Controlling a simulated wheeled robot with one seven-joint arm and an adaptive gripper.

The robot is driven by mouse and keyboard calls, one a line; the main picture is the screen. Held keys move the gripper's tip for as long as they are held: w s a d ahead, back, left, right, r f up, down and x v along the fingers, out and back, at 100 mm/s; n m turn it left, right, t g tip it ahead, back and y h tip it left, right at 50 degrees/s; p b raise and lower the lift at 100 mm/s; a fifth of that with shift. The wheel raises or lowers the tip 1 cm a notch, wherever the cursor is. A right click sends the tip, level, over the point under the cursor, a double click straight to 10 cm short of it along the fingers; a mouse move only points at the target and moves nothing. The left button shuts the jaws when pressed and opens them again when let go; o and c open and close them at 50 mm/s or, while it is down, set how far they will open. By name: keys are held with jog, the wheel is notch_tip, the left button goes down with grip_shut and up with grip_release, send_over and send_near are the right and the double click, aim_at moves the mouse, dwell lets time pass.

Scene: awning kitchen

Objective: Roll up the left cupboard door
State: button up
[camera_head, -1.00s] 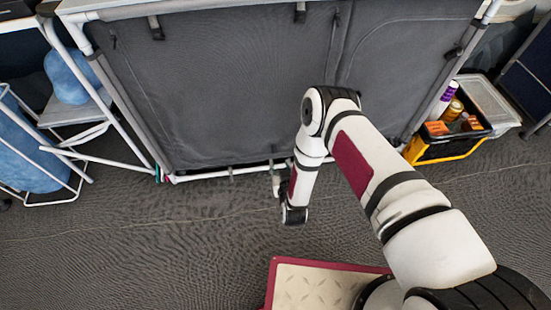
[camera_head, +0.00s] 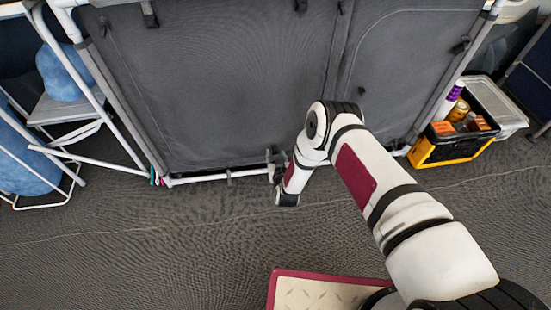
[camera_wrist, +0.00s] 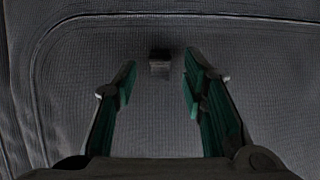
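The left cupboard door (camera_head: 220,85) is a dark grey fabric panel with a zip line along its edge. It hangs closed, down to the white bottom rail (camera_head: 210,178). My gripper (camera_head: 274,158) is at the lower right part of this door in the head view, small and partly hidden by my wrist. In the wrist view my gripper (camera_wrist: 160,66) is open, its green-padded fingers apart with grey fabric (camera_wrist: 150,110) behind them. A small dark tab (camera_wrist: 159,66) on the fabric shows between the fingertips. I cannot tell whether the fingers touch the fabric.
The right cupboard door (camera_head: 410,70) is also closed. A yellow and black crate (camera_head: 452,150) with bottles and boxes stands on the floor at the right.

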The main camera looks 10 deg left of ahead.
jog(key=shift+w+a+f, duration=0.15)
jog(key=shift+w+f, duration=0.05)
jog(key=shift+w, duration=0.35)
grip_shut()
jog(key=shift+r, duration=0.1)
notch_tip(320, 180, up, 57)
jog(key=p, duration=3.2)
jog(key=shift+p, duration=0.4)
jog(key=shift+r, duration=0.1)
